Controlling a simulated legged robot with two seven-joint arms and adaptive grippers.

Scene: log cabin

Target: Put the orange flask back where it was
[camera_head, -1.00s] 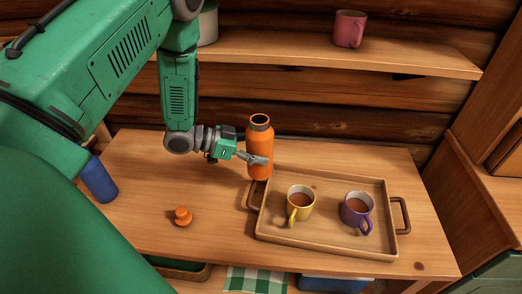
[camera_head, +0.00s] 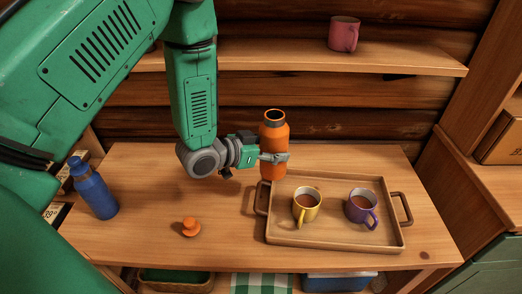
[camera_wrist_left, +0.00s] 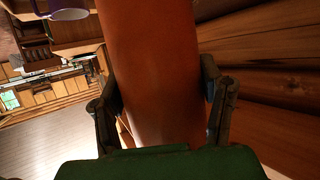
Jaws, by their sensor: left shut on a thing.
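The orange flask (camera_head: 273,133) is upright and open-topped, at the back left corner of the wooden tray (camera_head: 330,241). My left gripper (camera_head: 275,158) is shut around its body from the left. In the left wrist view the flask (camera_wrist_left: 152,75) stands between both fingers (camera_wrist_left: 162,112). I cannot tell whether its base touches the table or hangs just above it. An orange cap (camera_head: 190,228) lies on the table to the left of the tray. My right gripper is not in view.
The tray holds a yellow mug (camera_head: 306,208) and a purple mug (camera_head: 360,206), both with a brown drink. A blue bottle (camera_head: 95,190) stands at the table's left. A shelf (camera_head: 290,58) with a pink mug (camera_head: 344,34) runs above the back.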

